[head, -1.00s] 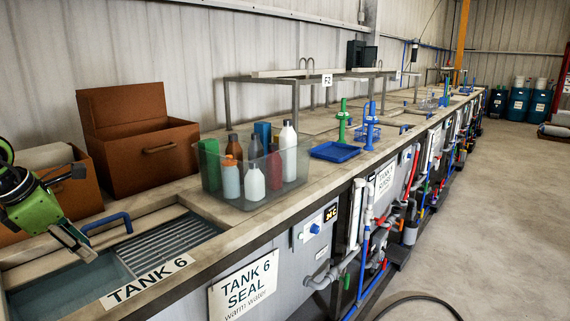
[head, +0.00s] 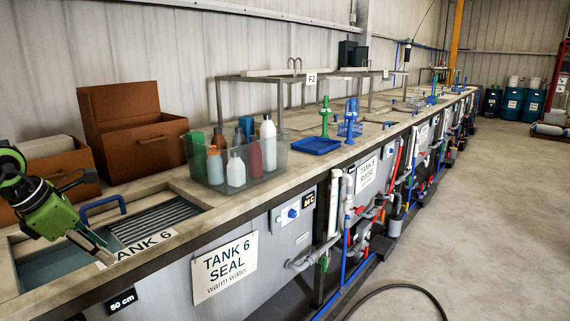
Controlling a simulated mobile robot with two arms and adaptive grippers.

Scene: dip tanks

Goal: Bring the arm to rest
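My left arm comes in from the left edge, with a green and black wrist. My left gripper (head: 98,249) points down and to the right over tank 6 (head: 60,269). Its grey fingers look close together, but I cannot tell whether they are open or shut. I see nothing held in it. My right gripper is out of view.
A blue handle (head: 102,207) stands at the tank's back edge. Behind are two brown boxes (head: 110,110). A clear bin (head: 271,174) of several bottles stands on the counter to the right, beyond it a blue tray (head: 315,145). A dark hose (head: 400,286) lies on the otherwise open floor.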

